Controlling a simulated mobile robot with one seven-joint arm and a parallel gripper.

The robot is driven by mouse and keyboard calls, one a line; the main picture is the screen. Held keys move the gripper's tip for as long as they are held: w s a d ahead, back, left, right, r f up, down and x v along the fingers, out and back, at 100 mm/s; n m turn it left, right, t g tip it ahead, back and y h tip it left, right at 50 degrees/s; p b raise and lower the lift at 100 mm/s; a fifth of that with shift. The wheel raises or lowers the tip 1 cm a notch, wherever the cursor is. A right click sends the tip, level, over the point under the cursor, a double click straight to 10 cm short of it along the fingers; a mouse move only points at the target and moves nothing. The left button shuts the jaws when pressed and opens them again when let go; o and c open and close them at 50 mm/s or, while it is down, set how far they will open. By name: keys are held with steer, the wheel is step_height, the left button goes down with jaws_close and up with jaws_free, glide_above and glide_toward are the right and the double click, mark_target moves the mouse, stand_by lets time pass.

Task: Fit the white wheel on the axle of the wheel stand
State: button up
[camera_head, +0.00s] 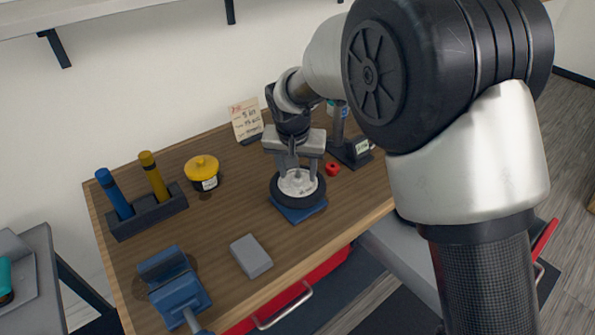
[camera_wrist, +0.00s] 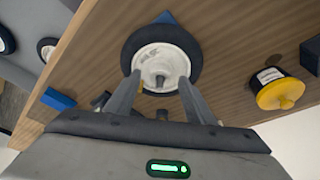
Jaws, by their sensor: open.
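The white wheel (camera_head: 285,195), a white hub in a black tyre, lies flat on a blue base (camera_head: 307,213), which I take for the wheel stand. In the wrist view the wheel (camera_wrist: 150,48) shows face on, with a grey peg (camera_wrist: 160,80) at the hub's centre. I cannot tell how far the wheel sits down on the peg. My gripper (camera_head: 296,168) is over the hub with its fingers apart. In the wrist view its fingertips (camera_wrist: 160,78) lie on either side of the peg. The lower part of the base is hidden under the tyre.
A yellow-lidded pot (camera_head: 203,172), a holder with blue and yellow handles (camera_head: 147,212), a blue vise (camera_head: 178,285) and a grey block (camera_head: 250,256) stand left of the wheel. A red knob (camera_head: 333,169) and a black stand (camera_head: 352,153) are close on its right. A note card (camera_head: 245,119) stands behind.

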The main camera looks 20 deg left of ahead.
steer(key=v, duration=1.6)
steer(key=shift+r, duration=0.35)
steer(key=shift+s+d, duration=0.1)
steer(key=shift+s, duration=0.05)
